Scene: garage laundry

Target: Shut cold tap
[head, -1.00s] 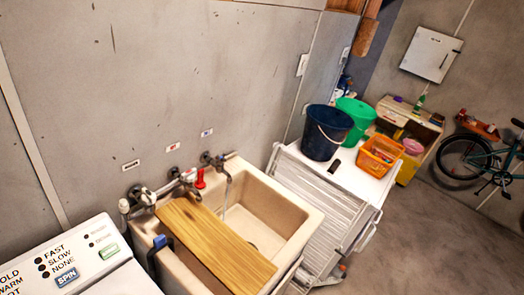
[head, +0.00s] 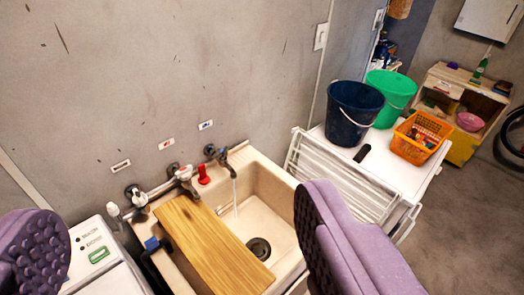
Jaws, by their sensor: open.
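Three taps stand in a row on the wall behind the sink. The right tap (head: 217,154), below a blue-marked label (head: 205,125), has a thin stream of water (head: 236,196) running from it into the basin. The middle tap (head: 183,178) is below a red-marked label (head: 166,144). The left tap (head: 137,198) is below a black-marked label (head: 120,165). My gripper (head: 185,225) is open and empty, its purple padded fingers at the lower left and lower right. It is nearer the camera than the taps and touches none of them.
A wooden board (head: 213,240) lies across the left of the cream sink (head: 276,192). A small red object (head: 203,175) stands beside the middle tap. A washing machine (head: 105,262) is at left. A drying rack (head: 335,180), buckets (head: 354,112) and an orange basket (head: 420,137) are at right.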

